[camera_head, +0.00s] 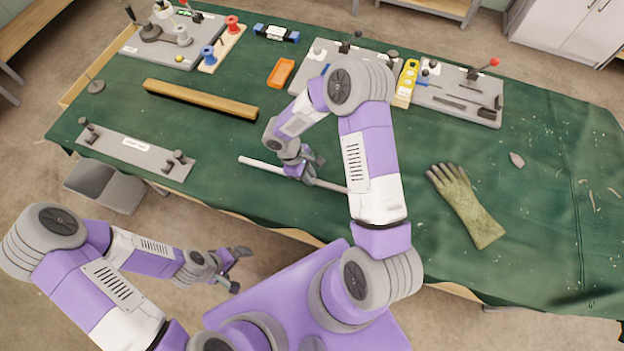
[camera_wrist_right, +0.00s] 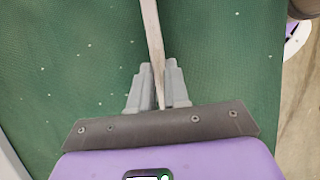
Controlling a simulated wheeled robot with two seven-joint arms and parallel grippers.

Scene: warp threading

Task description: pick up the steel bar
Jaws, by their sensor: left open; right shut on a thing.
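The steel bar (camera_head: 262,165) is a thin, light grey rod over the middle front of the green table. It also shows in the right wrist view (camera_wrist_right: 152,40), running up from between the fingers. My right gripper (camera_head: 308,172) is shut on the bar near its middle; it also shows in the wrist view (camera_wrist_right: 159,85). I cannot tell whether the bar touches the cloth. My arm hides part of the right side of the bar. My left gripper (camera_head: 238,267) is open and empty, in front of the table's front edge and away from the bar.
A grey plate with posts (camera_head: 135,155) lies at the left front. A wooden beam (camera_head: 200,99) lies behind the bar. A green glove (camera_head: 466,205) lies to the right. Fixture boards (camera_head: 455,97) and an orange tray (camera_head: 281,73) stand farther back. The right of the table is mostly free.

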